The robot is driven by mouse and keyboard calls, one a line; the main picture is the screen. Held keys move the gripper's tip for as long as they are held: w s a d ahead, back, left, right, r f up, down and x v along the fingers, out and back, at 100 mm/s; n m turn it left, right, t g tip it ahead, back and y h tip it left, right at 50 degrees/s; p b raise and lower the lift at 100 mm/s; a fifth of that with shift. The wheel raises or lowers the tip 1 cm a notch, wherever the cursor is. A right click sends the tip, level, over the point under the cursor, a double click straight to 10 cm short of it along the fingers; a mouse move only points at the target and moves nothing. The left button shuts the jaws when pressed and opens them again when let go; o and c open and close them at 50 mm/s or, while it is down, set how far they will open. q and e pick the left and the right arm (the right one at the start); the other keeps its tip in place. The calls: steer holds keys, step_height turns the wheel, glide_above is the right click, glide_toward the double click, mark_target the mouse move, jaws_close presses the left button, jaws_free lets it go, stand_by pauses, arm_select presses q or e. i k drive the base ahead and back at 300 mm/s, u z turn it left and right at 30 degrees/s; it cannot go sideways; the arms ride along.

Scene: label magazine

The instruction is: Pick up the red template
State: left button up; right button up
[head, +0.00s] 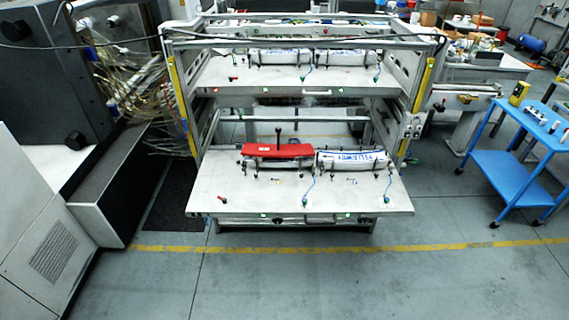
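The red template (278,150) lies on the left side of the lower pulled-out shelf (235,198) of the label magazine (300,92). It is a long red piece with a small white mark near its left end and a dark upright handle (279,134) at its middle. Right beside it lies a white wrapped roll (352,159) with blue lettering. Neither of my grippers shows in the head view.
The upper shelf (300,85) holds more white rolls. Dark machinery with loose cables (125,85) stands at the left. A blue cart (510,165) stands at the right. The floor in front, crossed by a yellow line (450,246), is clear.

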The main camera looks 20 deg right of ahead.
mark_target(279, 151)
steer(key=u, duration=0.05)
steer(key=k, duration=0.55)
steer(key=z, duration=0.9)
steer(key=i, duration=1.95)
steer(key=u, duration=0.45)
